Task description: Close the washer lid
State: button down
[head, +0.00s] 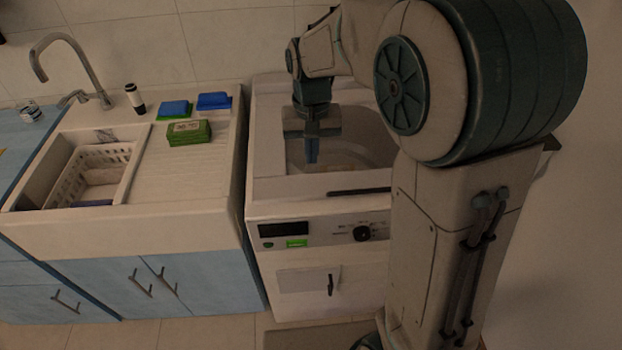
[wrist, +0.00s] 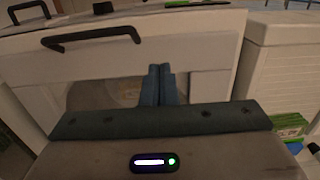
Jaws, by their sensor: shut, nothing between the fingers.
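The white washer (head: 297,209) stands right of the sink unit. A dark bar handle (head: 358,191) lies along the front of its top; the handle also shows in the wrist view (wrist: 90,38). The pale panel around this handle looks roughly flat, and I take it to be the lid (wrist: 205,45). A round tub shape (head: 362,150) shows behind the handle. I cannot tell whether the lid is fully down. My gripper (head: 312,160) is shut and empty, pointing down over the washer top. Its fingertips (wrist: 162,69) look close to the surface; contact is unclear. My arm hides the washer's right part.
The sink unit (head: 120,232) on the left holds a white basket (head: 75,172) under a tap (head: 85,65). A tiled wall (head: 215,45) stands behind.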

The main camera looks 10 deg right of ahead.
notch_tip(320, 180, down, 10)
jog(key=shift+s+r+p, duration=0.15)
jog(key=shift+r+p, duration=0.05)
jog(key=shift+p, duration=0.15)
jog(key=shift+f, duration=0.1)
